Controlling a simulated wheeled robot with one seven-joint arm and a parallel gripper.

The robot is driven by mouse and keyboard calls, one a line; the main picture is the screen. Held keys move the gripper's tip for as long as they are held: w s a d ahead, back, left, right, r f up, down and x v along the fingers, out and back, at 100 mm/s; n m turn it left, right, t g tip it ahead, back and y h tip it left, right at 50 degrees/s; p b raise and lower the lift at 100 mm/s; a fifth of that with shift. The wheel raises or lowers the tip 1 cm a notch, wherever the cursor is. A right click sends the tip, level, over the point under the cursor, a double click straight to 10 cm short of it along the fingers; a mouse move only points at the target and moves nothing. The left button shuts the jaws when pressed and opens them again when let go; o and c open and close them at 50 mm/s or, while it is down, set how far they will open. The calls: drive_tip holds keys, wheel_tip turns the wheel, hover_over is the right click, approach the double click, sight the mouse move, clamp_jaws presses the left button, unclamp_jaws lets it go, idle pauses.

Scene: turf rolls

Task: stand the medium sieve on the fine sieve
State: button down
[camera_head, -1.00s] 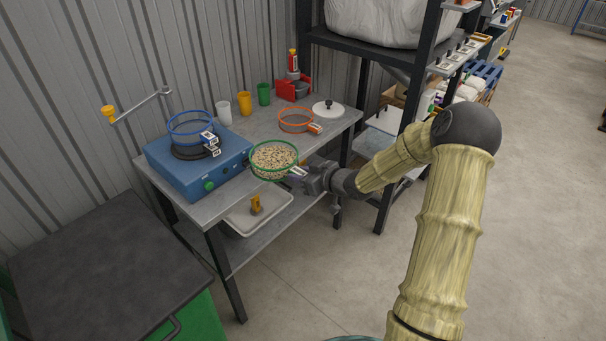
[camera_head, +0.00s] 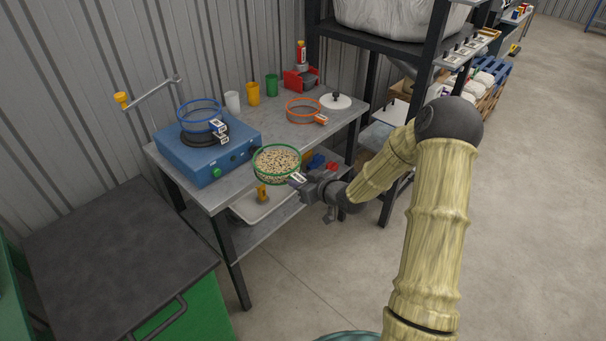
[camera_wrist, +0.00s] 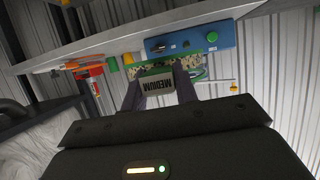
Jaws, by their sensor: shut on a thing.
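The medium sieve (camera_head: 277,163) has a green rim and is filled with pale grains. My gripper (camera_head: 300,181) is shut on its handle, and the tag reading MEDIUM shows between the fingers in the wrist view (camera_wrist: 157,84). The sieve is held roughly level, apparently above the bench's front edge. A blue-rimmed sieve (camera_head: 199,107), apparently the fine one, stands on a black round part on the blue shaker box (camera_head: 195,165), left of my gripper. Two white tags stick out there, too small to read in the head view.
An orange-rimmed sieve (camera_head: 303,112) and a white lid (camera_head: 336,101) lie on the grey bench (camera_head: 236,190). White, yellow and green cups stand along the back. A pivoting arm with a yellow knob (camera_head: 121,99) is left of the shaker. A white tray (camera_head: 250,213) sits on the lower shelf.

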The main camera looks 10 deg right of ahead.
drive_tip(key=s+d+f+m+t+h, duration=0.2)
drive_tip(key=s+f+m+h, duration=0.4)
drive_tip(key=s+f, duration=0.3)
wheel_tip(320, 180, down, 4)
drive_tip(key=shift+s+d+r+h, duration=0.1)
drive_tip(key=shift+s+d+h, duration=0.1)
drive_tip(key=shift+s+h, duration=0.15)
